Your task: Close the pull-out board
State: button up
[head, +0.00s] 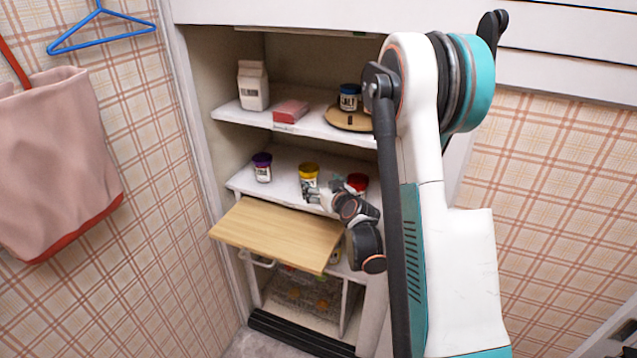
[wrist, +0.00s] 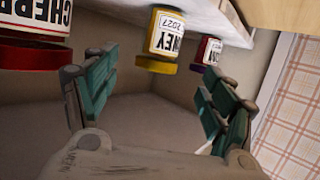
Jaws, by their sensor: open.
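The pull-out board (head: 275,233) is a light wooden panel. It sticks out from the front of the cupboard, just below the shelf with the jars. A tan wooden piece at the upper right of the wrist view, probably the board (wrist: 285,13), shows only in part. My gripper (head: 318,190) is above the board's right rear part, near the yellow-lidded jar, with part of it hidden by its own links. In the wrist view my gripper (wrist: 155,98) has its two green-padded fingers spread, with nothing between them. The board is clear of the fingers.
The shelf (head: 285,170) holds a purple-lidded jar (head: 262,168), a yellow-lidded jar (head: 308,173) and a red-lidded jar (head: 357,183) close to my gripper. A carton (head: 253,86) stands on the upper shelf. A pink bag (head: 60,160) hangs at left.

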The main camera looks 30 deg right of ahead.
aim_at(301, 240)
jog(key=k+j+z, duration=0.15)
jog(key=j+z, duration=0.2)
jog(key=k+j+z, duration=0.15)
jog(key=z, duration=0.2)
jog(key=k+j+z, duration=0.35)
jog(key=i, duration=0.1)
